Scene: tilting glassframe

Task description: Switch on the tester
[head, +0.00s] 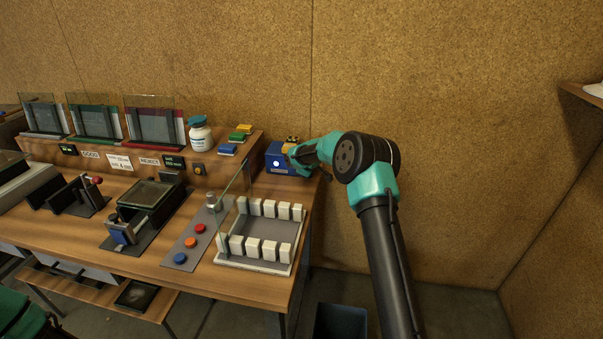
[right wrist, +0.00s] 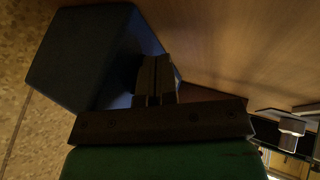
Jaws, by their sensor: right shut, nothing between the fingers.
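A blue box (head: 274,164), which looks like the tester, stands at the right end of the bench by the wall. It has a round white spot on its front, a yellowish label and small dark and yellow parts on top. My right gripper (head: 292,156) is at the box's right side, partly covering it. In the right wrist view the closed fingers (right wrist: 155,80) lie against or just in front of the dark blue box (right wrist: 95,55), with nothing between them. I cannot tell whether they touch it. Any switch is not clearly visible. My left gripper is not in view.
A raised shelf left of the box holds a white bottle (head: 200,134) and several coloured blocks (head: 228,149). A tray (head: 257,262) with several white blocks and an upright glass pane stands in front. A button panel (head: 190,243) is beside it. A dark bin (head: 340,322) stands below.

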